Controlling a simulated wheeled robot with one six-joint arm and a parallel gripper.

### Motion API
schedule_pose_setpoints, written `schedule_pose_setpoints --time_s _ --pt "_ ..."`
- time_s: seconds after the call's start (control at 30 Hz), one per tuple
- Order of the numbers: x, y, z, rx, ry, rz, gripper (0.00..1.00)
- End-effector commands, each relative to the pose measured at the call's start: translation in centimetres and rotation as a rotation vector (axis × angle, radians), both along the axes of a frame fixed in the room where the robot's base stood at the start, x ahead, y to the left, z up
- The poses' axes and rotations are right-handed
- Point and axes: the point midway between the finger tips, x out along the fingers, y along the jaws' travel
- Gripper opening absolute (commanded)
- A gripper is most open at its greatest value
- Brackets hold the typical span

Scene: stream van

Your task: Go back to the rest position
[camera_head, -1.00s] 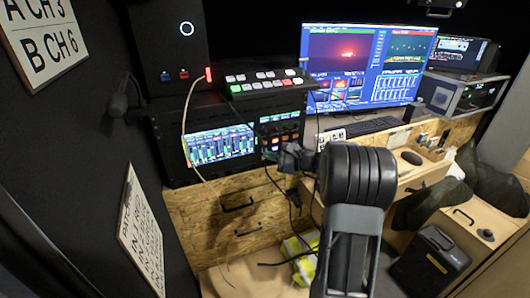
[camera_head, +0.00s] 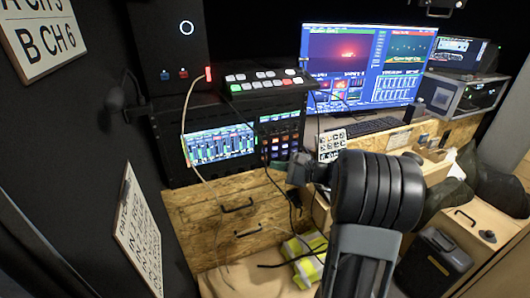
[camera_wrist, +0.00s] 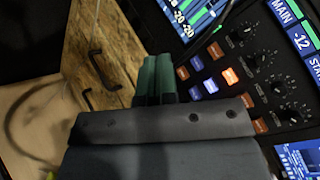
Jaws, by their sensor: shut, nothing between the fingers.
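My gripper (camera_wrist: 155,78) shows in the wrist view as two green fingers side by side, closed together with nothing between them. Beyond the fingers are the lit buttons and black knobs of a rack panel (camera_wrist: 235,75); I cannot tell the exact distance. In the head view my dark arm rises from the bottom right of centre, and my gripper (camera_head: 284,166) is a small dark shape at its left, in front of the rack and above the wooden drawers.
A switcher (camera_head: 265,82) sits on the rack with the audio screen (camera_head: 220,143). A large monitor (camera_head: 368,65) and keyboard (camera_head: 358,127) are behind my arm. Drawers (camera_head: 235,210) have protruding handles. A cable (camera_head: 187,120) hangs at left. A black case (camera_head: 432,262) stands at right.

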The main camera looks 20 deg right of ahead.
Motion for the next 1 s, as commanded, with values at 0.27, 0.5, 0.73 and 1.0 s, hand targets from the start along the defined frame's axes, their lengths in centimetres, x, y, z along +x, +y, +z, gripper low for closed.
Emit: schedule_pose_setpoints --time_s 0.27,0.5,0.73,1.0 --pt "0.0 0.0 0.0 0.000 0.001 -0.001 0.00" --pt "-2.0 0.8 -4.6 -0.160 0.156 0.066 0.00" --pt "-10.5 5.2 -7.5 -0.730 0.331 0.413 0.00" --pt "-17.7 7.1 -2.9 -1.507 0.149 0.815 0.00"
